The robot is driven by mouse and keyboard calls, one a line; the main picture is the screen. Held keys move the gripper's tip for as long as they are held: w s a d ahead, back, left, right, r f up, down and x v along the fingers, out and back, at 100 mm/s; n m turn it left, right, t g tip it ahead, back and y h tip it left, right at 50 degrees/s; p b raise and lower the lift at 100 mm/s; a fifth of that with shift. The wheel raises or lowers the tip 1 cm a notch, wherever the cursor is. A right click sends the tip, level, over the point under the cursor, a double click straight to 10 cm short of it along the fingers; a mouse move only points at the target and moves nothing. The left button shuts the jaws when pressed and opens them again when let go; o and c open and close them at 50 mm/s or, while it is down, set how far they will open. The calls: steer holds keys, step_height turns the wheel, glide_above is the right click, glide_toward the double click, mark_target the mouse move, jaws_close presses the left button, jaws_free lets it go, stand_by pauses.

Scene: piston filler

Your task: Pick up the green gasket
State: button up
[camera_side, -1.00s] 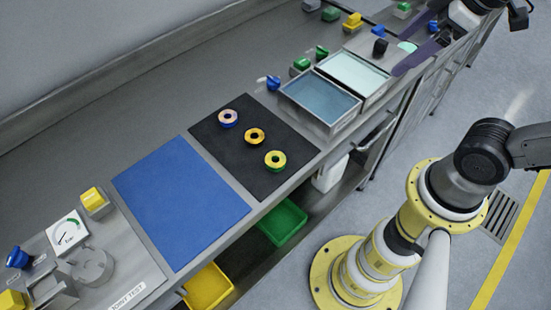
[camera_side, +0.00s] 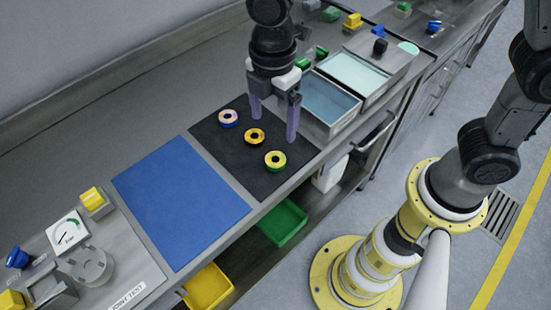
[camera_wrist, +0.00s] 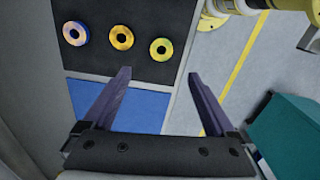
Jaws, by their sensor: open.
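The green gasket (camera_side: 275,159) is a ring with a yellow top and a green lower edge. It lies on the black mat (camera_side: 227,148), nearest the bench's front edge, and is the right ring in the wrist view (camera_wrist: 161,49). An orange-yellow ring (camera_side: 254,136) and a ring with a blue edge (camera_side: 228,118) lie in a row with it. My gripper (camera_side: 273,128) is open and empty above the mat, its purple fingers pointing down. In the wrist view the gripper (camera_wrist: 159,72) has its fingers spread apart, and the rings are beyond the tips.
A blue mat (camera_side: 180,203) lies left of the black mat. Two trays with pale blue insides (camera_side: 322,98) stand to the right behind my gripper. A gauge fixture (camera_side: 69,236) is at the lower left. Green (camera_side: 283,223) and yellow (camera_side: 208,288) bins sit below the bench.

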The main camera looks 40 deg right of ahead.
mark_target(276, 159)
step_height(276, 159, down, 12)
steer(key=shift+s+d+r, duration=0.15)
steer(key=shift+r, duration=0.05)
stand_by(0.4)
steer(key=c, duration=1.4)
